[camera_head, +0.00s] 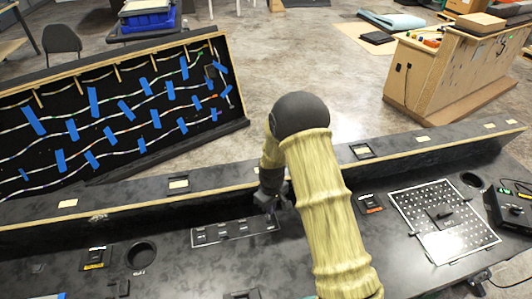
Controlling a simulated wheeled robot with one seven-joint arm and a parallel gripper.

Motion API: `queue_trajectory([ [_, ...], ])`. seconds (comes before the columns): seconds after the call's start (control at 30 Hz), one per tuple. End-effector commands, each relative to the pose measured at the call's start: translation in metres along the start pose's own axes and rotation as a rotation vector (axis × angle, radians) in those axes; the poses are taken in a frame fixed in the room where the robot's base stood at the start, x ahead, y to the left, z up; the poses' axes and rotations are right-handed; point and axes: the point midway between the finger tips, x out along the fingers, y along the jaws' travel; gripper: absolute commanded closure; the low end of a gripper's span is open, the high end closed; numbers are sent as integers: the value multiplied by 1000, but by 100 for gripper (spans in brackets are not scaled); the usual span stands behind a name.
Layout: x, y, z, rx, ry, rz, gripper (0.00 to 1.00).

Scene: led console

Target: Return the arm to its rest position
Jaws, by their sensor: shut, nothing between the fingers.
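My arm, in a yellow sleeve, rises from the bottom of the head view and bends over at a dark rounded joint. My gripper (268,201) is dark and points down just above the right end of a panel with several dark switches (222,232) on the black console (190,270). Its fingers are shut and hold nothing. The sleeve hides part of the console to the right of the gripper. I cannot tell whether the fingertips touch the panel.
A white perforated plate (460,245) with a dark knob lies on the console at the right. A round hole (141,255) is at the left. A raised ledge (120,197) runs behind. Beyond stand an LED-strip board with blue tape (90,104) and a wooden bench (425,75). Floor between them is clear.

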Motion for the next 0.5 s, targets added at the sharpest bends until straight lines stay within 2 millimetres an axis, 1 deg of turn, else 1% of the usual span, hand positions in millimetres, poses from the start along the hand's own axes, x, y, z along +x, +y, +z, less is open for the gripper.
queue_trajectory([
  [0.13, -2, 0, 1, 4, 2, 1, 100],
  [0.23, -13, 2, 5, 26, 9, 5, 100],
  [0.37, -43, 6, 20, 95, 32, 15, 100],
  [0.5, -85, 7, 47, 202, 63, 29, 100],
])
